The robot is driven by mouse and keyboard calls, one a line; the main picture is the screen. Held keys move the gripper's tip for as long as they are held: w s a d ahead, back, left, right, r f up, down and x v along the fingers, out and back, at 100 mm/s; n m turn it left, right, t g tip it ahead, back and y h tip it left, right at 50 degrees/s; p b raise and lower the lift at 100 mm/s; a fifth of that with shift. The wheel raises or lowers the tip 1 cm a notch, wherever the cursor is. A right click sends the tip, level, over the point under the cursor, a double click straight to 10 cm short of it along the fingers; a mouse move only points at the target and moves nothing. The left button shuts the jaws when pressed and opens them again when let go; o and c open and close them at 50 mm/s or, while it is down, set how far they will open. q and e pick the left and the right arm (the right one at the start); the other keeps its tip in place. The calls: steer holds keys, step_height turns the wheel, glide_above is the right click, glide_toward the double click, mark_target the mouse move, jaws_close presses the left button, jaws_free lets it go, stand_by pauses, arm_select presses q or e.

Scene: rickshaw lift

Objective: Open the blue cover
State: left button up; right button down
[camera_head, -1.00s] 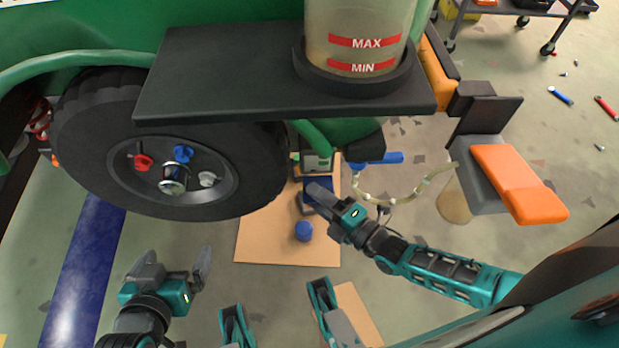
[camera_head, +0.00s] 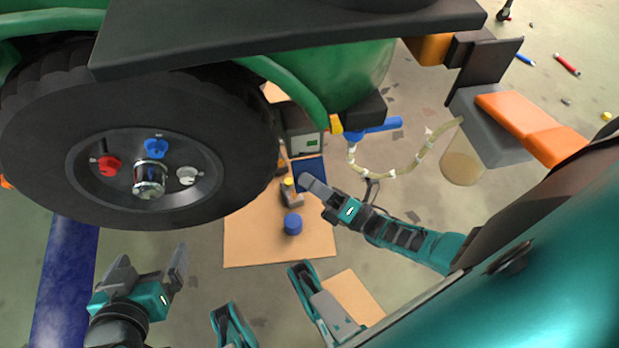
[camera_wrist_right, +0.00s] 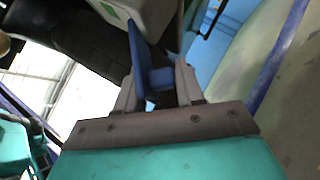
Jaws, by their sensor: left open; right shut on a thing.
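The blue cover (camera_head: 309,171) is a flat dark blue panel just below a grey box (camera_head: 303,142) with a small green display. My right gripper (camera_head: 308,186) is at the cover's lower edge. In the right wrist view the cover (camera_wrist_right: 143,45) stands edge-on, and my right gripper's fingers (camera_wrist_right: 158,88) are shut on its blue tab. The cover stands out from the pale box (camera_wrist_right: 145,12) there; its hinge is hidden. My left gripper (camera_head: 150,268) is open and empty at the lower left, below the wheel and far from the cover.
A large black wheel (camera_head: 60,180) with coloured valves fills the left, under a black shelf (camera_head: 280,35). A blue cap (camera_head: 293,225) stands on a brown board (camera_head: 255,240). A hose (camera_head: 400,172) and an orange-topped pedal (camera_head: 530,128) are at right.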

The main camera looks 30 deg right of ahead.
steer(key=shift+w+d+f+n, duration=0.1)
steer(key=shift+w+d+n, duration=0.1)
steer(key=shift+w+n, duration=0.1)
steer(key=shift+y, duration=0.3)
steer(key=c, duration=0.9)
jaws_free()
steer(key=shift+s+a, duration=0.1)
steer(key=shift+s, duration=0.05)
steer(key=s+d+f, duration=0.2)
steer(key=s+d, duration=0.8)
steer(key=s, duration=0.3)
steer(key=shift+f, duration=0.15)
